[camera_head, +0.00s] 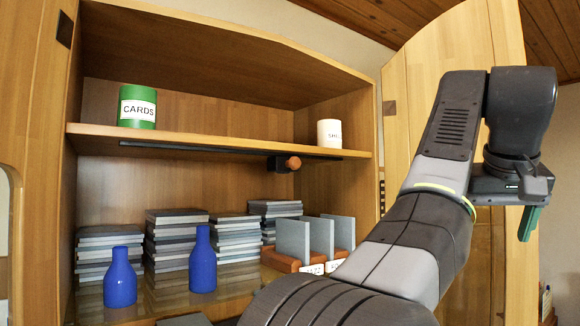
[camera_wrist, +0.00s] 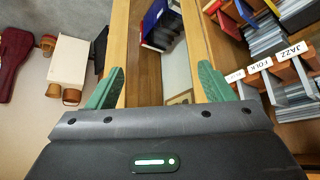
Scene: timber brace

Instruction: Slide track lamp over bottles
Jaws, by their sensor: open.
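The track lamp (camera_head: 284,163) is a small black head with a round orange-brown knob. It hangs under the shelf from a dark track (camera_head: 225,150), towards the track's right part. Two blue bottles stand upright on the lower shelf to the left, a left bottle (camera_head: 120,280) and a right bottle (camera_head: 203,262). The lamp is right of both bottles. My gripper (camera_head: 530,222) is at the right of the head view, well apart from the lamp. In the wrist view its green fingers (camera_wrist: 160,88) are spread wide with nothing between them. Lamp and bottles are not visible there.
A green CARDS tin (camera_head: 137,107) and a white tin (camera_head: 329,134) stand on the upper shelf (camera_head: 220,141). Several grey stacks (camera_head: 174,240) fill the lower shelf behind the bottles. A wooden rack with grey dividers (camera_head: 294,240) stands at its right. An open cabinet door (camera_head: 455,45) is behind my arm.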

